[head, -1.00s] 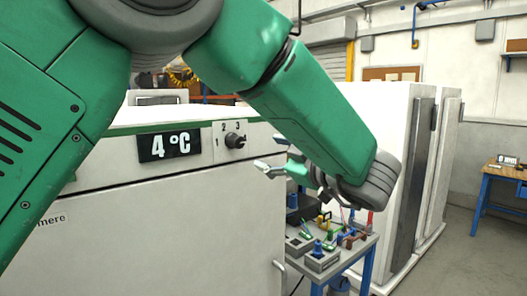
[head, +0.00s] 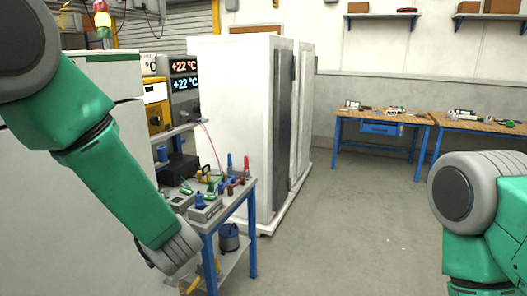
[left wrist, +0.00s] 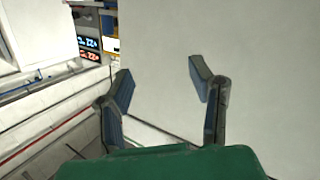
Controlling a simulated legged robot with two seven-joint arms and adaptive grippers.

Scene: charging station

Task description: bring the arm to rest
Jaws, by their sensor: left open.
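My left arm (head: 120,185) comes in from the left in the head view and slopes down to the right, with its grey wrist (head: 178,248) in front of the cart's near side. The left gripper is not clearly seen there. In the left wrist view my left gripper (left wrist: 163,88) is open and empty, its two fingers well apart in front of a plain pale surface (left wrist: 260,70). Part of my right arm (head: 465,215) shows at the right edge of the head view; its gripper is out of frame.
A blue-legged cart (head: 252,235) with connectors and small parts stands beside my left wrist. A white cabinet front (head: 50,230) is behind the left arm. Tall white cabinets (head: 232,120) stand beyond. Workbenches (head: 378,118) line the back wall. The floor (head: 350,225) at middle right is clear.

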